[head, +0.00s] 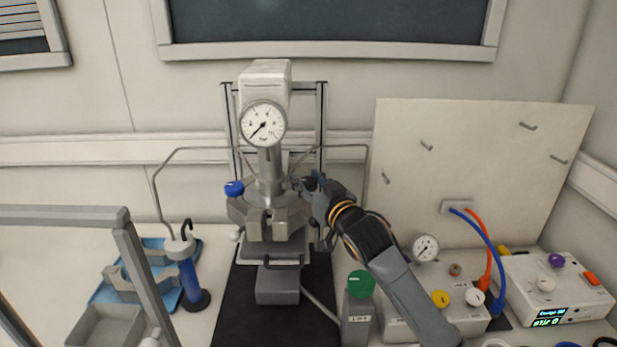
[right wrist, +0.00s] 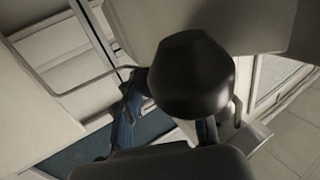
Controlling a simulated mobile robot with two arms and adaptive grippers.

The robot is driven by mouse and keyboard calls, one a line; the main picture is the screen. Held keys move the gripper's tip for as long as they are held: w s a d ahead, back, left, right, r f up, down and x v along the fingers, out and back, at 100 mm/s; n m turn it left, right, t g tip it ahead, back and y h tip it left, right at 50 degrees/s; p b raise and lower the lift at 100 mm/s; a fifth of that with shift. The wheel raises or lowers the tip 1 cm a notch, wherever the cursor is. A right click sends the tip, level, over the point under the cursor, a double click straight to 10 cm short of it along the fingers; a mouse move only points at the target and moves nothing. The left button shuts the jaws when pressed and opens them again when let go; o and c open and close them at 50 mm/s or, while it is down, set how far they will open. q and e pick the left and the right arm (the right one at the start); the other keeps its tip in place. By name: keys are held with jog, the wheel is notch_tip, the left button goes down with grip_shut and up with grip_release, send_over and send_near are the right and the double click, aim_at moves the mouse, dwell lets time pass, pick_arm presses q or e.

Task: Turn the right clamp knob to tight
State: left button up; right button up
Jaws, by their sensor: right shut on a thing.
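The pressure reactor (head: 270,205) stands in the middle of the head view, with a round gauge on top. Its left clamp knob (head: 234,188) is blue and stands free. My right gripper (head: 309,184) reaches in from the right and is shut at the right side of the reactor head, on the right clamp knob. The gripper mostly hides that knob, so its turn position cannot be read. In the right wrist view a large dark rounded part fills the middle, and the blue-grey fingers (right wrist: 170,115) show partly behind it. My left gripper is not in view.
A blue cylinder on a round foot (head: 188,275) stands left of the reactor beside a blue tray (head: 100,294). Control boxes (head: 520,275) with hoses are at right.

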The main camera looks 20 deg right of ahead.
jog(key=shift+m+h, duration=0.8)
jog(key=shift+h, duration=0.8)
jog(key=o, duration=1.2)
